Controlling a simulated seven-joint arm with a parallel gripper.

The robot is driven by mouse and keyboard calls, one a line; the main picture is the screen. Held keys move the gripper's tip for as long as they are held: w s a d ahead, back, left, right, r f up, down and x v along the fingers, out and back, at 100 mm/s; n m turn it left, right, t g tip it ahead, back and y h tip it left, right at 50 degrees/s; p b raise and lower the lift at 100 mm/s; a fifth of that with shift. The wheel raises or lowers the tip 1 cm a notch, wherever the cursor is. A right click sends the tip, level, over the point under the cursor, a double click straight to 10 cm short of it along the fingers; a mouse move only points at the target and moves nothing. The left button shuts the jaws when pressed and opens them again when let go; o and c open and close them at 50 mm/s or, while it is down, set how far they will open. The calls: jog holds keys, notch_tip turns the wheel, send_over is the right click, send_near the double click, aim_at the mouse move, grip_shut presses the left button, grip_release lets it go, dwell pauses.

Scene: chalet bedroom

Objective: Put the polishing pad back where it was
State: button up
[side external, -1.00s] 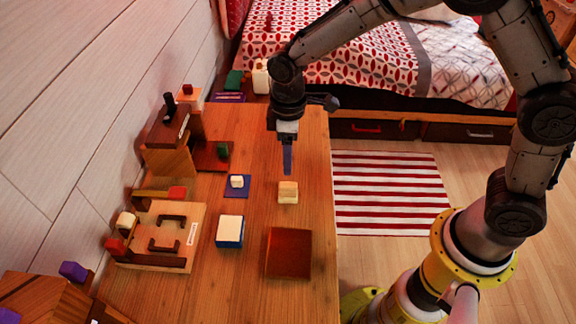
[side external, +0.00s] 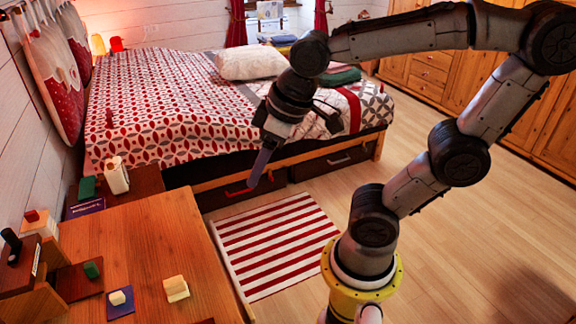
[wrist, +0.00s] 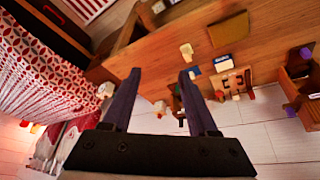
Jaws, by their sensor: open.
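I cannot tell for certain which small piece is the polishing pad. A cream block with a tan side (side external: 176,288) lies alone on the wooden table near its right edge; it also shows in the wrist view (wrist: 186,52). A small white block (side external: 117,298) sits on a dark blue square (side external: 121,310) to its left. My gripper (side external: 258,172) is raised beyond the table's right edge, apart from all these pieces. In the wrist view my gripper (wrist: 160,76) has its two fingers spread, with nothing between them.
The wooden table (side external: 140,245) holds a dark red stand with a green block (side external: 92,270) at left. The bed (side external: 180,105) and striped rug (side external: 275,245) are beyond.

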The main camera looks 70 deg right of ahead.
jog(key=shift+m+t, duration=0.5)
jog(key=shift+m, duration=0.3)
jog(key=s, duration=0.1)
jog(key=s+d, duration=0.1)
jog(key=s, duration=0.3)
jog(key=shift+d+f, duration=0.15)
jog(key=shift+f, duration=0.1)
